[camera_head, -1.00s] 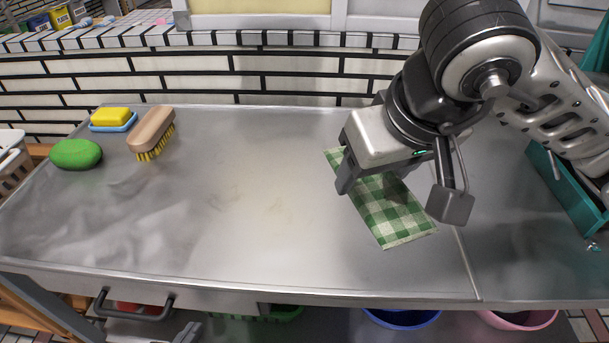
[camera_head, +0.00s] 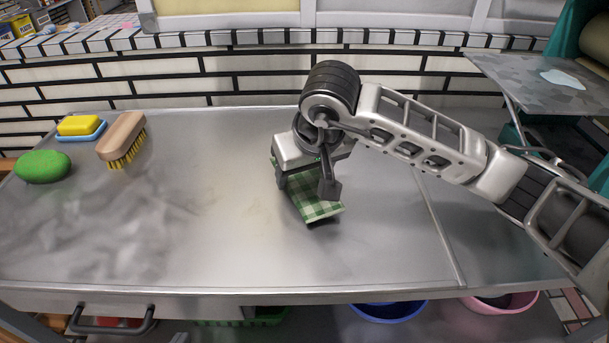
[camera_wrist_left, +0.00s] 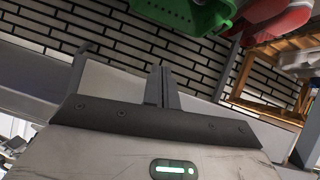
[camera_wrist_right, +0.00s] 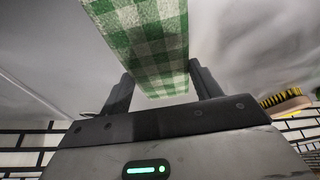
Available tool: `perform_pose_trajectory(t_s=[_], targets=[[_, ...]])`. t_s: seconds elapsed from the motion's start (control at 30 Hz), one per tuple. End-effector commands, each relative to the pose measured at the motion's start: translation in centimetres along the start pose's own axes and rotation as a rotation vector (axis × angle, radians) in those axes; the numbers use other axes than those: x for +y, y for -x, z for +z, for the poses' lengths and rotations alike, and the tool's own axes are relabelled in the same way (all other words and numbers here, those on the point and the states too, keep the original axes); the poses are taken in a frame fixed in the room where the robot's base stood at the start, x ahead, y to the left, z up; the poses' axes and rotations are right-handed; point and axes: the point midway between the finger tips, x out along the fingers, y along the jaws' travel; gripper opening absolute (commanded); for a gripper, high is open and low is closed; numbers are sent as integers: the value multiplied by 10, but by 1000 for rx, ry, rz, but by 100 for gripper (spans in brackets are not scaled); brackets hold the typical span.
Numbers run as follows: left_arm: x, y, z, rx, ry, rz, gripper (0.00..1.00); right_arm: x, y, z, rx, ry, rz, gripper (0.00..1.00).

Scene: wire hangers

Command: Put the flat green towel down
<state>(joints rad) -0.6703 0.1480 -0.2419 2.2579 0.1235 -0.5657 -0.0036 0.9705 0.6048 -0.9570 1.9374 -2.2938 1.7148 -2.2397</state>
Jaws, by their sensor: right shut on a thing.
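The green-and-white checked towel (camera_head: 318,208) is at the middle of the metal counter in the head view. My right gripper (camera_head: 306,188) is shut on it, with a finger on either side. In the right wrist view the towel (camera_wrist_right: 152,50) stretches out from between the fingers (camera_wrist_right: 163,90). Part of it is hidden under the gripper, and I cannot tell whether its near edge touches the counter. My left gripper (camera_wrist_left: 162,85) has its fingers together and empty in the left wrist view, below the counter's front edge.
On the counter's left are a green oval sponge (camera_head: 42,166), a yellow sponge on a blue dish (camera_head: 80,127) and a wooden brush (camera_head: 121,138). The counter (camera_head: 210,240) is bare around the towel. A brick wall (camera_head: 220,75) stands behind. Blue (camera_head: 388,311) and pink (camera_head: 500,301) basins sit below.

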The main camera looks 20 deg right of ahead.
Motion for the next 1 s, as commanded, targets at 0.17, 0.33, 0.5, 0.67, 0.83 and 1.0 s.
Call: perform_pose_trajectory(t_s=[0.17,0.33,0.5,0.67,0.83,1.0], targets=[[1,-2,2,-4,1,3,0,0,-11,4,3,-2,0,38],[1,-2,1,-3,1,3,0,0,-11,4,4,-2,0,38],[1,-4,4,-4,2,5,0,0,-13,5,4,-2,0,38],[0,-8,7,-11,0,9,0,0,-14,6,4,-1,0,66],[-1,-9,7,-15,-7,9,0,0,-14,6,3,-1,-1,85],[-1,-8,7,-16,-10,9,0,0,-14,6,2,-1,-1,85]])
